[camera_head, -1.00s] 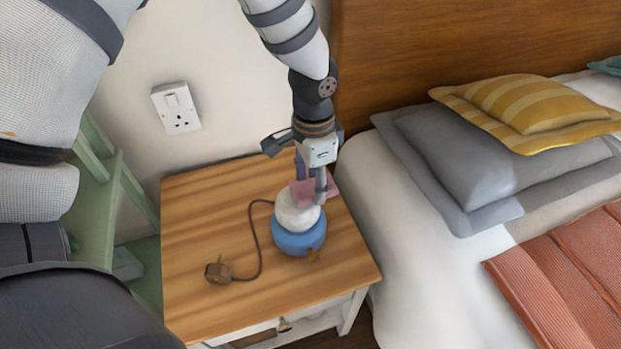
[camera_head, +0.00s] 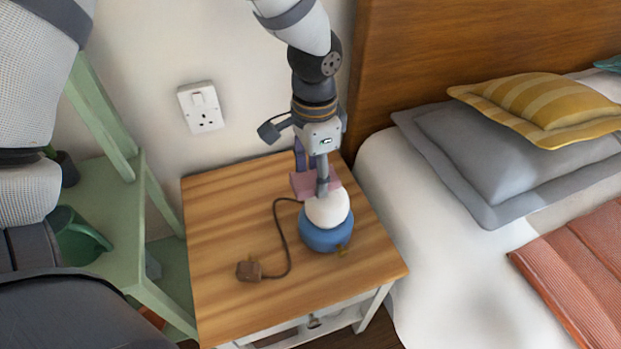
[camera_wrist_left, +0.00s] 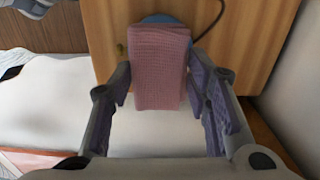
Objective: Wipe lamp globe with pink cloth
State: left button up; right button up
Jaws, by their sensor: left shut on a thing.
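The lamp has a white globe (camera_head: 328,211) on a blue base (camera_head: 325,239) and stands upright on the wooden nightstand (camera_head: 225,230). My left gripper (camera_head: 322,188) points down from above at the top back of the globe. It is shut on the pink cloth (camera_head: 301,186), which sits at the globe's upper back edge; whether it touches is hard to tell. In the left wrist view the cloth (camera_wrist_left: 160,65) hangs flat between the fingers and hides the globe. A bit of blue base (camera_wrist_left: 160,18) shows beyond it. My right gripper is out of view.
A brown plug (camera_head: 249,270) and its cord lie on the nightstand left of the lamp. The bed with a grey pillow (camera_head: 480,150) stands close on the right. A green shelf (camera_head: 115,225) stands on the left. A wall socket (camera_head: 201,108) is behind.

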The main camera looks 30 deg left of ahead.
pick_arm(q)
jog(key=shift+r, duration=2.05)
